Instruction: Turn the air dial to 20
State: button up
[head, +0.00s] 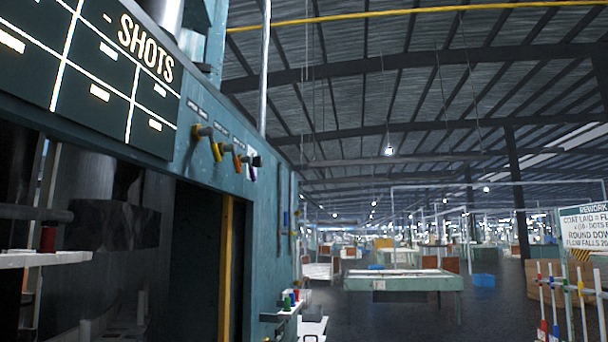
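A row of several knobs or levers sits on the teal machine panel (262,225), left of centre in the head view. A grey-ended knob (203,131) is at the left, with a yellow-tipped lever (217,152) beside it. Further right are an orange-tipped lever (237,162) and a dark knob (257,161) with a purple lever (252,174). Small labels above them are too small to read, so I cannot tell which is the air dial or its setting. I see them from a steep side angle. My gripper is not in view.
A black "SHOTS" board (95,75) is above a dark machine opening at left. A small shelf (285,312) holds coloured items. A rework sign (584,228) and rods stand at right. A pale-topped table (403,281) stands beyond open floor.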

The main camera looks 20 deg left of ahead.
aim_at(257, 161)
jog(key=u, duration=0.5)
jog(key=i, duration=1.45)
jog(key=u, duration=0.95)
